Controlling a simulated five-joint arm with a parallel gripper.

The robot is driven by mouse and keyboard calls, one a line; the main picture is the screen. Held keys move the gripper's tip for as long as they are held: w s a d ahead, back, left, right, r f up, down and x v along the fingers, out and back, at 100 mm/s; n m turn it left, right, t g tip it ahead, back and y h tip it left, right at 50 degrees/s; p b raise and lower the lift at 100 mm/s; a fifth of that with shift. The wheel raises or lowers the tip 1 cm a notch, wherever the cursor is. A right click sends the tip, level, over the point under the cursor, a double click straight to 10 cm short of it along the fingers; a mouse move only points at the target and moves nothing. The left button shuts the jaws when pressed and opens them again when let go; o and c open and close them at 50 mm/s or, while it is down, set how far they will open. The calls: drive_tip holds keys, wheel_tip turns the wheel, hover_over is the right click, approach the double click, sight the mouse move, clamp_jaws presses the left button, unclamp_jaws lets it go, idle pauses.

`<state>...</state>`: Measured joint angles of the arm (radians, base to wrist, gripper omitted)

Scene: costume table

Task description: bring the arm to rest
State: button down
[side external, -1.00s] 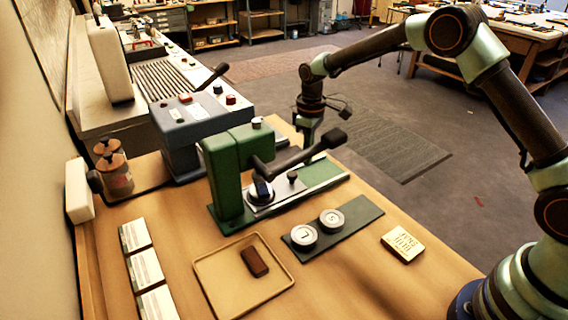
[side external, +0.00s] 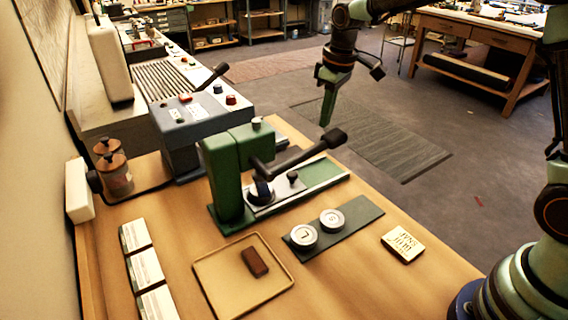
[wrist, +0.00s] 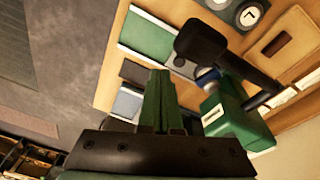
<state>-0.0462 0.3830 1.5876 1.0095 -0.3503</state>
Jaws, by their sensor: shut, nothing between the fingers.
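My gripper (side external: 328,98) hangs in the air beyond the far right edge of the table in the side view, pointing down, apart from everything. Its green fingers are together and hold nothing; they also show in the wrist view (wrist: 158,98). The green lever press (side external: 224,180) stands on the wooden table, with its black-knobbed lever (side external: 334,138) reaching toward the right. In the wrist view the lever knob (wrist: 200,42) lies to the right of my fingers.
A tray (side external: 222,292) holds a brown block (side external: 255,262). Two round dies (side external: 304,235) sit on a dark green plate (side external: 364,211), with a small cream tin (side external: 403,244) to the right. A blue-grey machine (side external: 190,130) stands behind the press. The air over the floor is free.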

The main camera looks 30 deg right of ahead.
drive_tip(key=s+d+r+m+t, duration=0.1)
drive_tip(key=s+r+m+t, duration=0.1)
drive_tip(key=s, duration=0.7)
drive_tip(key=s+d+r+m+t, duration=0.1)
drive_tip(key=s+r, duration=0.3)
drive_tip(key=s, duration=0.6)
drive_tip(key=shift+s+m+t, duration=0.25)
drive_tip(key=shift+m+t, duration=0.15)
drive_tip(key=shift+m, duration=0.4)
